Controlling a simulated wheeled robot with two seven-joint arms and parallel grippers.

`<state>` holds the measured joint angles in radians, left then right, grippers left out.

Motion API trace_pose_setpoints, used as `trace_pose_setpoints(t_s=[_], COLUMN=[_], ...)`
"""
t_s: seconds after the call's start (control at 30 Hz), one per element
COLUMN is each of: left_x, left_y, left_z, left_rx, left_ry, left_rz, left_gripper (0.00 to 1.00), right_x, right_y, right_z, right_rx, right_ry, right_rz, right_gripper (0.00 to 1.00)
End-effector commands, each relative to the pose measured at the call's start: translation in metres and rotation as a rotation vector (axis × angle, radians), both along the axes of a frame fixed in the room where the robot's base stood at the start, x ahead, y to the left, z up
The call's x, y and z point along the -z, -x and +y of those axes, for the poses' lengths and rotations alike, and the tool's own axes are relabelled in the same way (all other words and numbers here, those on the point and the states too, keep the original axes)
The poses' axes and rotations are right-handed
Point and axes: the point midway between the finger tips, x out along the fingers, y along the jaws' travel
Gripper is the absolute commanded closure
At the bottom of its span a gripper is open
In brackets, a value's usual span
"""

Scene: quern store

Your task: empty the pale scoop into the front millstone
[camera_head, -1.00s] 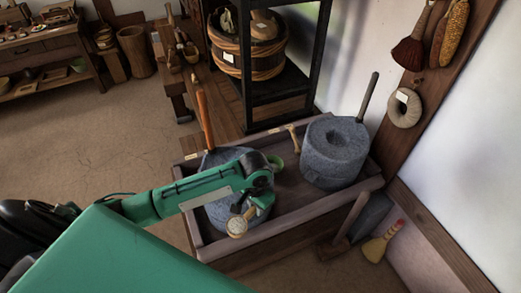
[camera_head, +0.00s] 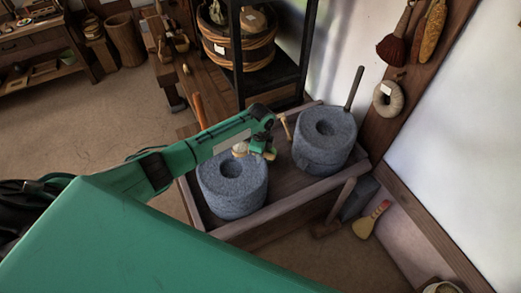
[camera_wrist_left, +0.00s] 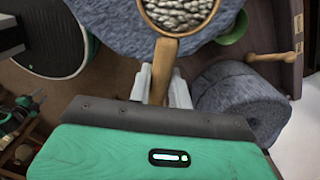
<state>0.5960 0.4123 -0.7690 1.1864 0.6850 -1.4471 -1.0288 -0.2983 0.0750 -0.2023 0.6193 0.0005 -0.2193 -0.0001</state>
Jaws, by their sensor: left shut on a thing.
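The pale wooden scoop (camera_wrist_left: 163,58) is in my left gripper (camera_wrist_left: 155,82), whose light fingers are shut on its handle. Its bowl is full of pale grains (camera_wrist_left: 180,12) and is cut off by the top edge of the wrist view. In the head view the scoop (camera_head: 240,150) is small, at the far rim of the front millstone, seemingly above it. The left gripper (camera_head: 257,150) is there too, its fingers hard to make out. The front millstone (camera_head: 232,192) is grey, with a dark round hole in its top. My right gripper is not in view.
Both millstones stand in a wooden trough (camera_head: 272,213); the second millstone (camera_head: 324,142), with an upright handle, is at its right. A green cup (camera_wrist_left: 234,28) and a wooden tool (camera_wrist_left: 270,57) show in the wrist view. A brush (camera_head: 371,218) lies right of the trough.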

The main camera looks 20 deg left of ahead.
Motion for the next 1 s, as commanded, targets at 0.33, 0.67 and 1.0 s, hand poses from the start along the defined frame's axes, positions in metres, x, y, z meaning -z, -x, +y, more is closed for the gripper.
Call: trace_pose_setpoints(t_s=[0.33,0.67,1.0], left_x=[0.022,0.045,0.069], left_y=[0.000,0.000,0.000], left_z=[0.000,0.000,0.000], left_rx=[0.004,0.003,0.003], left_ry=[0.000,0.000,0.000], left_rz=[0.000,0.000,0.000], left_gripper=[1.00,1.00,1.00], right_x=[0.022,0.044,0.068], right_y=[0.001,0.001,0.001], right_z=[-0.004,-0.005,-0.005], right_rx=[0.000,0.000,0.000], right_ry=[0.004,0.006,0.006], right_rz=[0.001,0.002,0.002], right_gripper=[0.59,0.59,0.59])
